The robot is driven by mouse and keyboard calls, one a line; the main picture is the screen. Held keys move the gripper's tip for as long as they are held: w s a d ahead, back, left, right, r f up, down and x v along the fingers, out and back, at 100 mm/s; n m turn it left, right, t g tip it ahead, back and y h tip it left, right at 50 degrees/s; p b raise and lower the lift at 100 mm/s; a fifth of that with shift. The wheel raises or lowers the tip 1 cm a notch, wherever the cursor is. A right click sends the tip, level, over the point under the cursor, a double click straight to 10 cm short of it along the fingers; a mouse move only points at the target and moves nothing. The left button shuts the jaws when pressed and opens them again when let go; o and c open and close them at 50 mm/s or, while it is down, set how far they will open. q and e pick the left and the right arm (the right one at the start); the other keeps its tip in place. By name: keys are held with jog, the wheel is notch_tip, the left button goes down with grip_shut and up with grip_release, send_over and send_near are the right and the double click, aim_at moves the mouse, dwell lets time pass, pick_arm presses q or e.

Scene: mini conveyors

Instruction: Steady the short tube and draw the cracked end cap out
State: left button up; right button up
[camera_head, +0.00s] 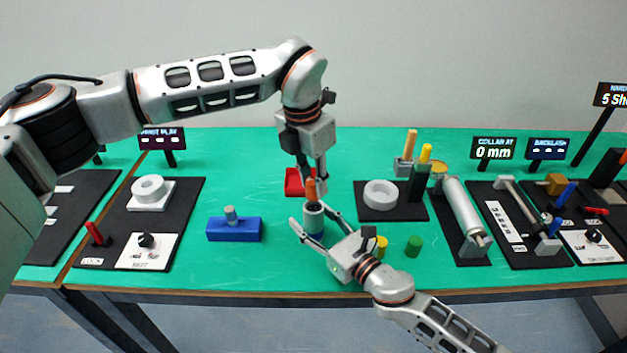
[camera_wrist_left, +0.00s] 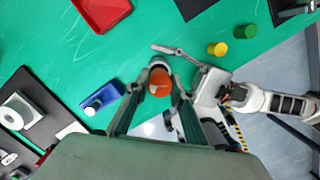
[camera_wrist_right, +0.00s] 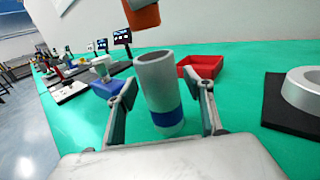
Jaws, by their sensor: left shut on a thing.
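The short tube (camera_wrist_right: 160,88) is grey with a blue band near its base and stands upright on the green table. It also shows in the head view (camera_head: 314,222). An orange cap (camera_wrist_right: 142,16) is above the tube's open top, with a visible gap between them. No crack can be made out on it. My left gripper (camera_head: 312,189) points down, shut on the orange cap, which also shows in the left wrist view (camera_wrist_left: 159,83). My right gripper (camera_wrist_right: 165,88) is open, its fingers on either side of the tube with a gap at the right finger.
A red tray (camera_head: 294,183) lies just behind the tube. A blue block (camera_head: 234,229) is to the left. A yellow cylinder (camera_head: 381,246) and a green cylinder (camera_head: 414,246) stand to the right. A dark board with a white ring (camera_head: 381,194) is further right.

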jog(key=shift+d+r, duration=0.1)
jog(key=shift+r, duration=0.05)
jog(key=v, duration=1.2)
pick_arm(q)
jog(key=shift+s, duration=0.1)
pick_arm(e)
jog(key=shift+s, duration=0.15)
